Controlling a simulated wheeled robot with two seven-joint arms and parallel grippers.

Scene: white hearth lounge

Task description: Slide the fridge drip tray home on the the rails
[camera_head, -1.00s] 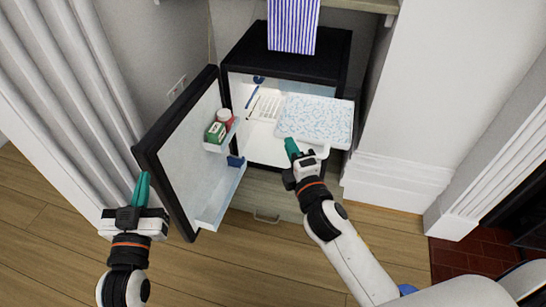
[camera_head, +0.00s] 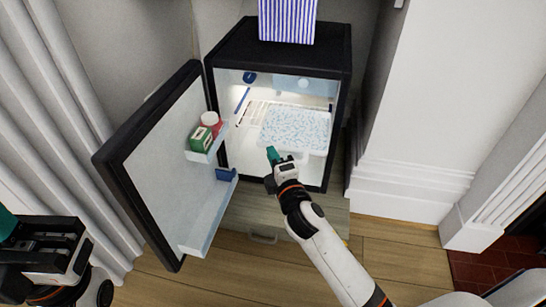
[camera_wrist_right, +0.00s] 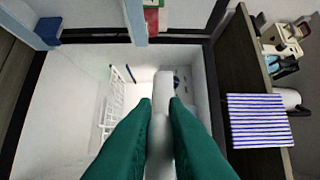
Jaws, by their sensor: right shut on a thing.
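The drip tray (camera_head: 295,128), white with blue speckles, lies inside the open small fridge (camera_head: 222,100), above its floor. My right gripper (camera_head: 272,155) is at the tray's front edge, shut on it. In the right wrist view, the green fingers close around a narrow white part of the tray (camera_wrist_right: 163,90). A white slotted rack (camera_head: 252,112) shows to the left of the tray, and also in the right wrist view (camera_wrist_right: 115,105). The rails under the tray are hidden. My left gripper (camera_head: 8,228) is cut off at the left edge, so its opening cannot be judged.
The fridge door (camera_head: 165,165) stands open to the left, with a green box (camera_head: 200,138) and a red jar with a white lid (camera_head: 210,120) on its shelf. A blue-striped thing (camera_head: 287,20) is on the fridge top. A white wall is on the right.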

